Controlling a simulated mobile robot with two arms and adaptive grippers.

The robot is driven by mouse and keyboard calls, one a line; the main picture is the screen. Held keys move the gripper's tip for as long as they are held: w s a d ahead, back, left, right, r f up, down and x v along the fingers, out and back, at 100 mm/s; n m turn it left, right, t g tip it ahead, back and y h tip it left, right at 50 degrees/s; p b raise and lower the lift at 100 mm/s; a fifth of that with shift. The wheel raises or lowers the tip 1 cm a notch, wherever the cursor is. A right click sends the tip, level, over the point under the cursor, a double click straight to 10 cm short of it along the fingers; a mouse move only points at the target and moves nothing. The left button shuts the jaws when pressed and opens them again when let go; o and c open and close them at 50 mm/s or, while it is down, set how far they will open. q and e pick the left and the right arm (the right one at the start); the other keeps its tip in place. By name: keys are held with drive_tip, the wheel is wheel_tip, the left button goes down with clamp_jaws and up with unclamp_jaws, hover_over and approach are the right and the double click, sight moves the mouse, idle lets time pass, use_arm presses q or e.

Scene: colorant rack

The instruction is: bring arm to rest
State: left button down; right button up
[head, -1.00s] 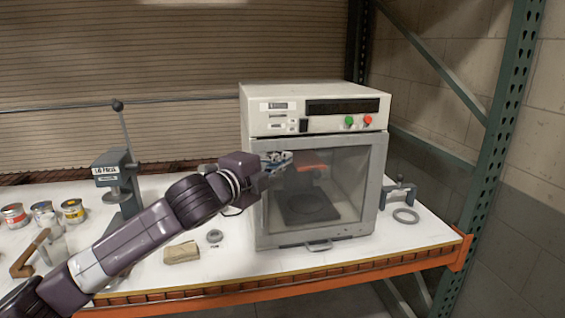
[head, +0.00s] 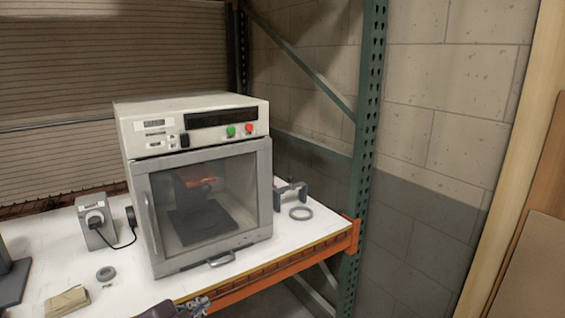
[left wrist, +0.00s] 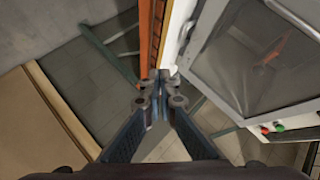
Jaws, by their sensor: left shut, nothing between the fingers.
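My left gripper (head: 194,306) shows at the bottom edge of the head view, low in front of the bench's front edge, with only its tip part and a bit of the arm in the picture. In the left wrist view its fingers (left wrist: 160,84) meet at the tips and hold nothing. The shut-doored machine (head: 205,205) stands on the bench behind and above the gripper, and the gripper is apart from it. My right gripper is in neither view.
The white bench top (head: 125,270) has an orange front beam (head: 262,283). A folded tan cloth (head: 67,301), a grey ring (head: 105,273), a grey box with a cord (head: 95,220) and another ring (head: 300,213) lie on it. A green rack post (head: 367,150) stands right. A brown board (head: 530,265) leans further right.

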use_arm(q)
drive_tip(key=s+a+f+n+g+y, duration=0.1)
drive_tip(key=s+f+n+g, duration=0.25)
drive_tip(key=s+f, duration=0.5)
drive_tip(key=s+f+n+g+y, duration=0.15)
drive_tip(key=s+f+n, duration=0.3)
drive_tip(key=s, duration=0.75)
drive_tip(key=s+a+f+n+g, duration=0.1)
drive_tip(key=s+f+n+g, duration=0.25)
drive_tip(key=s+f, duration=0.55)
drive_tip(key=s+f+g, duration=0.1)
drive_tip(key=s+f, duration=0.2)
drive_tip(key=f, duration=2.2)
drive_tip(key=s+a+f+m+g, duration=0.1)
drive_tip(key=s+a+f, duration=0.2)
drive_tip(key=s+f, duration=1.2)
drive_tip(key=shift+s+f, duration=0.15)
drive_tip(key=shift+s, duration=0.75)
